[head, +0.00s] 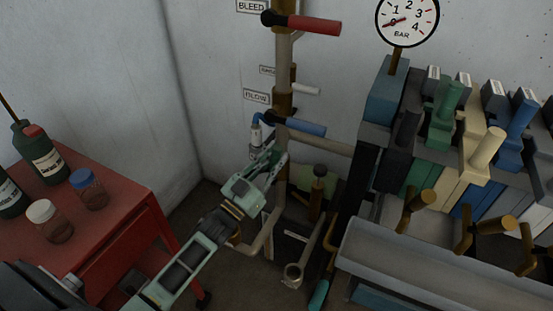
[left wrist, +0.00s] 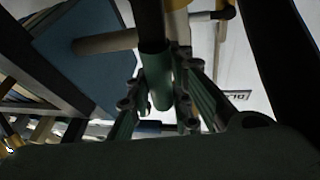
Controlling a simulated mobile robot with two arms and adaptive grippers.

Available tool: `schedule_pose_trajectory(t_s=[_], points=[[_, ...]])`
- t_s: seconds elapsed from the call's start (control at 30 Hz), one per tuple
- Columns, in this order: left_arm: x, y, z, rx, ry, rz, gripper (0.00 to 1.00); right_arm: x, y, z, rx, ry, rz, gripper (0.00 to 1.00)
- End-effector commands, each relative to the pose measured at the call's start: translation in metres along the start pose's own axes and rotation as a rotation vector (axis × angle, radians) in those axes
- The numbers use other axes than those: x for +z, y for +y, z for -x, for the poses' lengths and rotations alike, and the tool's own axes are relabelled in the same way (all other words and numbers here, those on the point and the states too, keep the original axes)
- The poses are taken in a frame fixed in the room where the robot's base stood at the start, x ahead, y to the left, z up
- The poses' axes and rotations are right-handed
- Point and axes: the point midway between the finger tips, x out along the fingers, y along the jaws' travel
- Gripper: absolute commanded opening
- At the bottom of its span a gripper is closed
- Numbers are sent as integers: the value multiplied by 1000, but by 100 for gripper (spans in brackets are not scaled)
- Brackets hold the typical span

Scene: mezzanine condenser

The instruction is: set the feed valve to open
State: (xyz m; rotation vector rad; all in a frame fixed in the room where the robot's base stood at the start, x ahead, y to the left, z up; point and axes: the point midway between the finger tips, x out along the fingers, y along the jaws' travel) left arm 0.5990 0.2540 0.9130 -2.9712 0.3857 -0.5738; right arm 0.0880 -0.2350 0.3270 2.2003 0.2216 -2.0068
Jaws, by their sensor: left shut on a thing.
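A brown vertical pipe (head: 283,100) carries several lever valves. The red lever (head: 314,25) is beside the BLEED label, and the blue lever (head: 305,127) is beside the BLOW label. No label reading FEED can be made out. My left gripper (head: 274,160) is at the pipe, just below the blue lever. In the left wrist view its fingers (left wrist: 160,95) are on both sides of a green cylindrical handle (left wrist: 156,78), shut on it. In the head view this handle is mostly hidden by the gripper, so its angle cannot be told. My right gripper is out of view.
A round BAR gauge (head: 407,20) is at top right. Several coloured levers on a bank (head: 485,150) stand at the right, behind a grey trough (head: 430,260). A red cart (head: 115,225) with bottles and jars is at the left. Pipes crowd the space around the gripper.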

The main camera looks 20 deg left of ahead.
Motion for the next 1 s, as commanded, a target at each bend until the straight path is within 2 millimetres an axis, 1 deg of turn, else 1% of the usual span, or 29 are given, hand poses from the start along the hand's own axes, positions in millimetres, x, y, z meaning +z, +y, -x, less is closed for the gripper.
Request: schedule_pose_trajectory(t_s=[0.03, 0.17, 0.2, 0.4, 0.77, 0.87, 1.0], points=[[0, -3, 0, -4, 0, -4, 0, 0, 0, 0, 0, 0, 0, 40], [0, -3, 0, -4, -1, -5, 0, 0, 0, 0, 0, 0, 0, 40], [0, -3, 0, -3, -1, -5, 20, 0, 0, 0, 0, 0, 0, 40], [0, -2, 0, -2, -1, -4, 38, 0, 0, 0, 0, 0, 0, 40], [0, 0, 3, 0, -2, -2, 39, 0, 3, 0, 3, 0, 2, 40], [1, 0, 12, -1, -3, -2, 39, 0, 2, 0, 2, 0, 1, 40], [1, 0, 33, -1, -5, -1, 39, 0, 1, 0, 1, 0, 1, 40]])
